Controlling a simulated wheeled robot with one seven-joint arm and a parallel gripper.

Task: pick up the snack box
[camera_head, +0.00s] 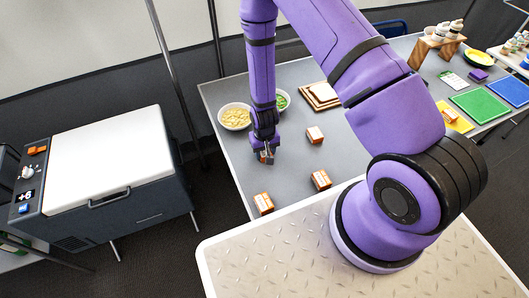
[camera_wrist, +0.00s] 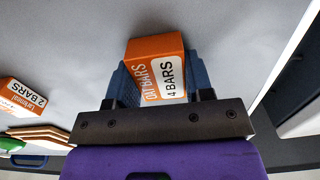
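The snack box is an orange carton with a white label reading "OAT BARS" and "4 BARS" (camera_wrist: 172,78) in the wrist view. It stands between the two blue fingers of my gripper (camera_wrist: 160,85), turned slightly against them. My gripper (camera_head: 265,152) points down over the table's left part in the head view, and the box shows there only as a small orange patch between the fingers. The fingers stand apart, one on each side of the box. I cannot tell whether either finger touches it. The box appears to be at table level.
Other orange boxes stand on the grey table (camera_head: 290,170): one to the right (camera_head: 315,135), one nearer (camera_head: 321,180) and one at the front left (camera_head: 263,203). A bowl of yellow food (camera_head: 235,117) and wooden boards (camera_head: 320,96) are close behind. A white-lidded cooler (camera_head: 110,155) stands left.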

